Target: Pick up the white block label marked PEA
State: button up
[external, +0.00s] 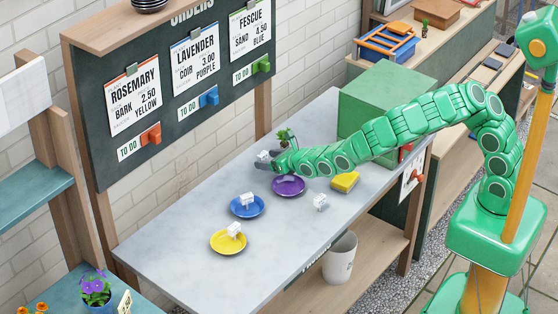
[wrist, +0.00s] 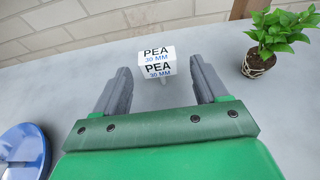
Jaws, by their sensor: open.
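The white block label marked PEA (wrist: 157,66) stands upright on the grey table in the wrist view, with "PEA 30 MM" on its faces. It sits just ahead of my gripper (wrist: 161,82), between the lines of the two fingers and near their tips. My gripper is open, and its grey fingers stand apart with nothing held. In the external view the label (external: 263,156) shows small beside my gripper (external: 275,164) at the back of the table. Whether the fingers touch the label cannot be told.
A potted plant (wrist: 268,50) stands close to the right of the label. A blue saucer (wrist: 40,150) lies at the left.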

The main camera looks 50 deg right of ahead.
aim_at(258, 158)
jog(key=shift+x, duration=2.5)
jog(key=shift+r, duration=0.2)
jog(key=shift+c, duration=0.4)
jog(key=c, duration=0.9)
